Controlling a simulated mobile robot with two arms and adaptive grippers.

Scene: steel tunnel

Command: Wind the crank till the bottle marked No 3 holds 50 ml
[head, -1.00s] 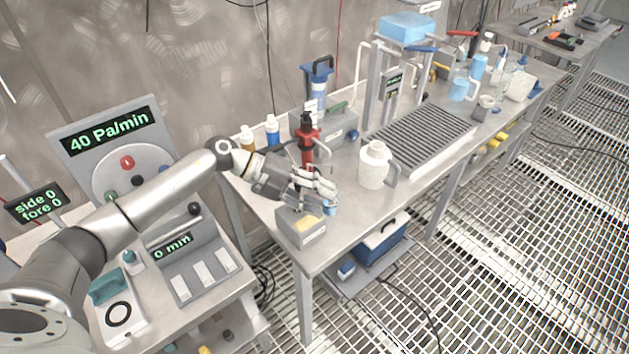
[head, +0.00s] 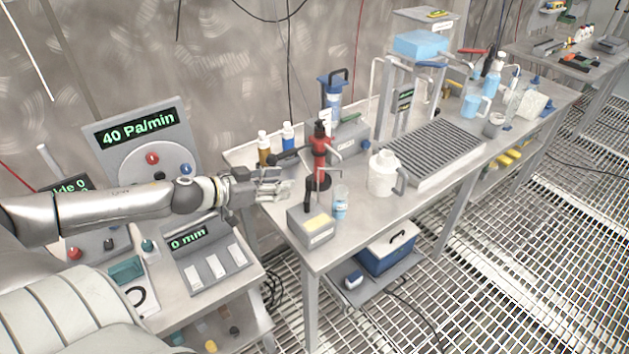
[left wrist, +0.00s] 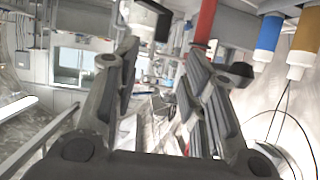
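A red pump (head: 319,165) with a black top and a pale bent arm stands on the long bench; I take it for the crank device. It also shows as a red post in the left wrist view (left wrist: 205,25). A small clear bottle (head: 340,203) with pale blue liquid stands in front of it, beside a grey box (head: 311,230). I cannot read a No 3 mark or the level. My left gripper (head: 284,187) is left of the pump, apart from it. In the left wrist view (left wrist: 163,62) its fingers are open and empty. My right gripper is out of view.
A white jug (head: 383,176) and a ribbed rack (head: 438,150) stand right of the pump. Brown (head: 264,148) and blue-banded (head: 288,138) bottles stand behind. A console (head: 205,262) reading 0 mm is at lower left. Bare bench lies between jug and small bottle.

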